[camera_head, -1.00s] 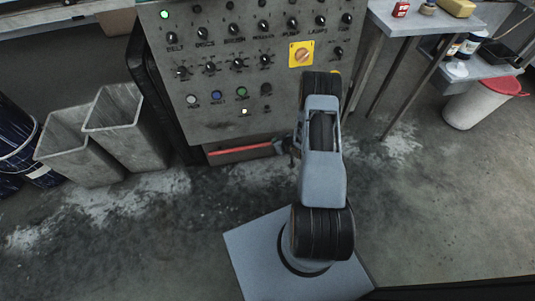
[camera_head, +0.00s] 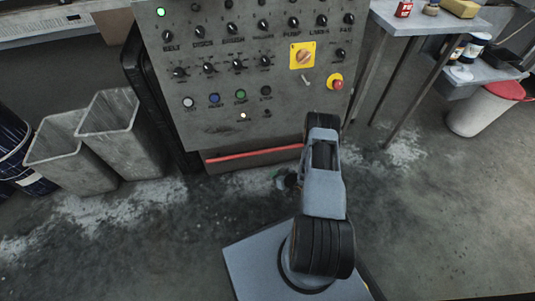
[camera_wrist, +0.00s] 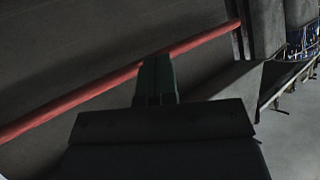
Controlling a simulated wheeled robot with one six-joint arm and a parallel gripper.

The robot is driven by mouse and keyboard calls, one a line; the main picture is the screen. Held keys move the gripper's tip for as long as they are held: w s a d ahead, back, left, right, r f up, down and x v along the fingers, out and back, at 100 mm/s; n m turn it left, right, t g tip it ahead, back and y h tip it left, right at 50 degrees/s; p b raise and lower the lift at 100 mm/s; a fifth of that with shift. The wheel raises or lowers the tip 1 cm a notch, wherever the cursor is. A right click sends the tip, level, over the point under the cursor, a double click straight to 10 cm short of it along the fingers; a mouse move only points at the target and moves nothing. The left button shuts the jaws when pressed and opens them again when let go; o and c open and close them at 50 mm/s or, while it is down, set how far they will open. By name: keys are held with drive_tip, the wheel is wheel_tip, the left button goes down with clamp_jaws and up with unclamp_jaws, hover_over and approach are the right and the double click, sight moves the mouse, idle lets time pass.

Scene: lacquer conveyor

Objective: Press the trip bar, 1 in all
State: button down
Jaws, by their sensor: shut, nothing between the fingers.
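The trip bar (camera_head: 250,154) is a long thin red bar across the foot of the grey control cabinet. In the head view my gripper (camera_head: 283,181) shows below the bar's right part, partly hidden by my own arm. In the wrist view the red bar (camera_wrist: 85,102) runs slanting from lower left to upper right. My shut, empty gripper (camera_wrist: 156,70) points at it, and its fingertips overlap the bar's lower edge in the picture. I cannot tell from the wrist view whether they touch; the head view shows a gap.
The control cabinet (camera_head: 220,95) carries knobs, buttons, a yellow rotary switch (camera_head: 302,55) and a red stop button (camera_head: 335,83). Two grey bins (camera_head: 122,135) stand at left. A table (camera_head: 430,22) and a red-lidded white bin (camera_head: 485,105) are at right. The floor in front is open, with pale powder patches.

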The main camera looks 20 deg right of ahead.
drive_tip(key=w+d+b, duration=0.1)
drive_tip(key=w+b, duration=0.2)
drive_tip(key=w, duration=0.5)
drive_tip(key=shift+w+d+b, duration=0.2)
drive_tip(key=shift+d+b, duration=0.1)
drive_tip(key=shift+d, duration=0.05)
drive_tip(key=shift+w, duration=0.2)
idle(1.8)
drive_tip(key=shift+w+b, duration=0.2)
drive_tip(key=shift+b, duration=0.15)
drive_tip(key=shift+w+d+b, duration=0.2)
drive_tip(key=shift+w+b, duration=0.35)
drive_tip(key=shift+w, duration=0.25)
idle(0.8)
drive_tip(key=shift+s+r, duration=0.1)
drive_tip(key=shift+s, duration=0.05)
drive_tip(key=shift+s+a+p, duration=0.25)
drive_tip(key=shift+s+p, duration=0.35)
drive_tip(key=shift+s, duration=0.45)
drive_tip(key=shift+s, duration=0.15)
